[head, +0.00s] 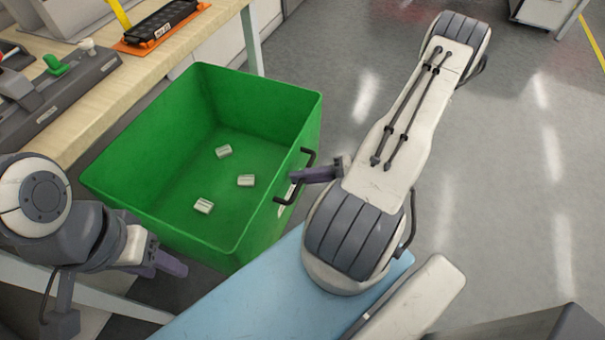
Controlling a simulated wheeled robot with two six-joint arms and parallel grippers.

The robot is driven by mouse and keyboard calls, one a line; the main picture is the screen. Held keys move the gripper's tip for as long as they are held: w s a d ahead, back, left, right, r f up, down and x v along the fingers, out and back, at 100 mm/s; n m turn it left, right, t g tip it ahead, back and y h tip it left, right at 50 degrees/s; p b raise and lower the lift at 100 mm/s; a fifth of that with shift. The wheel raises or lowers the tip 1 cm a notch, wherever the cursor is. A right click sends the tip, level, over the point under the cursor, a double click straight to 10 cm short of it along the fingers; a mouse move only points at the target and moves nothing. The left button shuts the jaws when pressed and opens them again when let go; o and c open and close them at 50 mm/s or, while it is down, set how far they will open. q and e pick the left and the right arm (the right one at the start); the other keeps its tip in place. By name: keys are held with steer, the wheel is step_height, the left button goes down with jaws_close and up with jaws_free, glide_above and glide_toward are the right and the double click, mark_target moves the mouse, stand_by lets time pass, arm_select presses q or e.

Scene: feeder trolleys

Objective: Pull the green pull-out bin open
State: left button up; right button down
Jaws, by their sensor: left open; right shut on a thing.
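The green pull-out bin (180,140) stands out from beneath the wooden bench, with its inside open to view. Three small pale blocks lie on its floor. A dark bar handle (308,155) is on its right side. My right gripper (298,177) is shut on this handle; its purple fingers reach it from the right. The exact grip is small in view. My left gripper (172,266) is open and empty, low at the left, in front of the bin's near side and apart from it.
The wooden bench (150,75) runs along the upper left. It carries an orange-based black tray (160,25) and a grey fixture (60,95) with a green knob. A light blue surface (235,300) lies at the bottom centre.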

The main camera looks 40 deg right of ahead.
steer(key=shift+d, duration=0.15)
steer(key=c, duration=0.8)
jaws_free()
steer(key=shift+c, duration=0.2)
steer(key=v, duration=1)
steer(key=shift+p, duration=0.35)
steer(key=shift+s, duration=0.1)
